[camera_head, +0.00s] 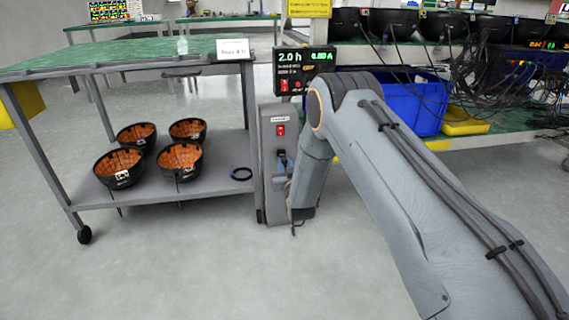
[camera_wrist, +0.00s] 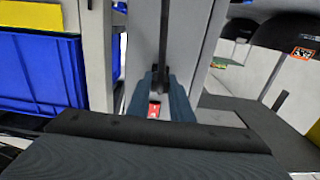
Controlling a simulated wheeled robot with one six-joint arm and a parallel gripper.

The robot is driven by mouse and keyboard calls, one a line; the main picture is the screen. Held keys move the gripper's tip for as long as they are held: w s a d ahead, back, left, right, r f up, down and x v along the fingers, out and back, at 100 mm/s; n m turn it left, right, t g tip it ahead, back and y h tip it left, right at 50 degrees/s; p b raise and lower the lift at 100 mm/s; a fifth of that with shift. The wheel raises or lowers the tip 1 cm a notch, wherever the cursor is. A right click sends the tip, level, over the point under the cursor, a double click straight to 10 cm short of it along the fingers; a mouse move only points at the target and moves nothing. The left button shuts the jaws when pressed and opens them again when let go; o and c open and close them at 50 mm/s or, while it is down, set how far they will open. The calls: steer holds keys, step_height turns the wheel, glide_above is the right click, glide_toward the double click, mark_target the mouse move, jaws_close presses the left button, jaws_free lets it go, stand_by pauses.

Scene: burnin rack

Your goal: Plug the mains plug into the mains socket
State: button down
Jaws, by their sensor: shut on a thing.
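My gripper (camera_head: 281,168) is at the front of a narrow grey post (camera_head: 267,150), below its red switch (camera_head: 280,129). In the wrist view its two blue-grey fingers (camera_wrist: 161,82) are shut on the dark mains plug (camera_wrist: 160,76), whose black cord (camera_wrist: 164,35) runs toward the top of the picture. The red switch (camera_wrist: 154,109) shows between the fingers. The mains socket is hidden by the gripper and plug, so I cannot tell whether the plug is touching it or in it.
A trolley (camera_head: 225,172) with several black bowls stands left of the post. A display box (camera_head: 303,68) sits above. A blue crate (camera_head: 425,110), a yellow tray (camera_head: 465,122) and tangled cables (camera_head: 487,70) are at the right. The front-left floor is clear.

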steer(key=shift+w+a+b, duration=0.15)
steer(key=shift+w+b, duration=0.25)
steer(key=shift+w, duration=0.2)
steer(key=c, duration=1.5)
jaws_free()
steer(key=shift+p+v, duration=1.45)
steer(key=shift+v, duration=2.5)
